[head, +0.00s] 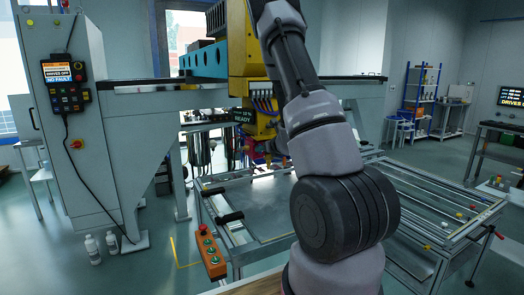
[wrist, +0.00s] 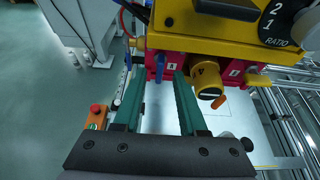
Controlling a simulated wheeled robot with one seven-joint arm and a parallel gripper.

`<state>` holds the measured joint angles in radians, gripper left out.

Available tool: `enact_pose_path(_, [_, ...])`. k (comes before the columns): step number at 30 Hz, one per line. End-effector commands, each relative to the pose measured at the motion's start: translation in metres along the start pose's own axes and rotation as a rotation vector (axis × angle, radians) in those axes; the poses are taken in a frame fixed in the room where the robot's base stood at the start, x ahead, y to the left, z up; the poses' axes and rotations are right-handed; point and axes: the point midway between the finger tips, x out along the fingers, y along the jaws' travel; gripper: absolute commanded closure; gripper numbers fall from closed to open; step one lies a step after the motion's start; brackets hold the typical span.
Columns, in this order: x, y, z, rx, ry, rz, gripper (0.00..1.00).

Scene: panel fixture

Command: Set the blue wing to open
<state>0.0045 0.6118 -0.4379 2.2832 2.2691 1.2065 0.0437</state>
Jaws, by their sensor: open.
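The blue wing (wrist: 158,69) shows in the wrist view as a small narrow blue lever. It points down beside a labelled red block (wrist: 173,66) under the yellow machine head. My gripper (wrist: 157,72) is open, its two green fingers reaching toward the red block. In the picture the blue wing lies between the fingertips; I see no clear contact and cannot tell the exact depth. In the head view my arm covers the gripper, and I cannot make out the blue wing there.
Right of the fingers are a yellow round knob (wrist: 206,78), an orange lever (wrist: 219,102), a second red block (wrist: 232,72) and a yellow lever (wrist: 257,80). The yellow machine head (wrist: 215,35) hangs close above. An orange button box (head: 210,252) stands at the frame table's near left.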

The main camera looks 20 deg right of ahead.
Motion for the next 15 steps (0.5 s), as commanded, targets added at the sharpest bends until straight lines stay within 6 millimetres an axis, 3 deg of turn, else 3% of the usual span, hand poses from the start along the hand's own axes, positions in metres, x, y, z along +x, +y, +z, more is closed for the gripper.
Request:
enact_pose_path(9, [-0.064, 0.000, 0.000, 0.001, 0.000, -0.001, 0.59])
enact_pose_path(15, [-0.084, 0.000, 0.000, 0.000, 0.001, 0.000, 0.59])
